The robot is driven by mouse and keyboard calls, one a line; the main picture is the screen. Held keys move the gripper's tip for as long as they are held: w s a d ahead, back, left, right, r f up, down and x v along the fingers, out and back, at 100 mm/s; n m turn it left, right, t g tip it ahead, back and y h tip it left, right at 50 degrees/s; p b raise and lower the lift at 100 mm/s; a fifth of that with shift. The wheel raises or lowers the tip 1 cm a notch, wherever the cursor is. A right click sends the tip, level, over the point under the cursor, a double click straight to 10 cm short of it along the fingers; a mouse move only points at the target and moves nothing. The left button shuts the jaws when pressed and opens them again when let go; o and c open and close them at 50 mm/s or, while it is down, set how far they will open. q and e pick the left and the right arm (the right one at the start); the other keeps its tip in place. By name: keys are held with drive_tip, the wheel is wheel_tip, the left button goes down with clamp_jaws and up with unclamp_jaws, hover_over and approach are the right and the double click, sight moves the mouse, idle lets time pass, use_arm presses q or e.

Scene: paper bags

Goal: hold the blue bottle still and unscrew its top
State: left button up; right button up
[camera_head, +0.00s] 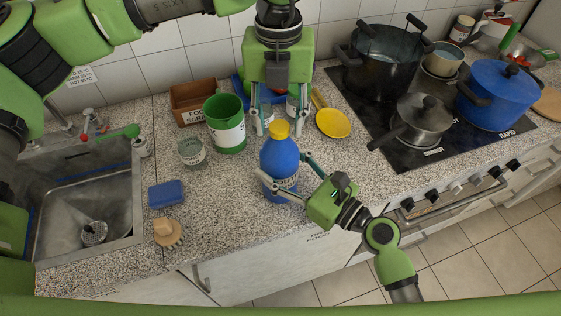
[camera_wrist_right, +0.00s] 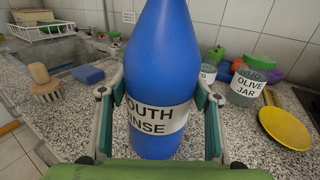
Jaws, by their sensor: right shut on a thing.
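The blue bottle (camera_head: 279,160) stands upright on the speckled counter with a yellow top (camera_head: 279,130). In the right wrist view the bottle (camera_wrist_right: 160,65) fills the middle, and its label reads partly "OUTH INSE"; its top is out of that frame. My right gripper (camera_head: 284,174) is shut on the bottle's body from the front, one finger on each side. My left gripper (camera_head: 278,118) hangs from above, open, with its fingers apart on either side of and slightly above the yellow top. I see no clear contact with the top.
A green jug (camera_head: 226,128) and small glass jar (camera_head: 191,151) stand left of the bottle. A yellow spoon (camera_head: 333,122) lies to the right, near the hob's pots (camera_head: 422,120). A blue sponge (camera_head: 166,193), wooden brush (camera_head: 167,232) and sink (camera_head: 85,205) are left. An olive jar (camera_wrist_right: 247,86) stands behind.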

use_arm(q)
drive_tip(key=shift+r, duration=3)
drive_tip(key=shift+r, duration=0.1)
wheel_tip(320, 180, up, 12)
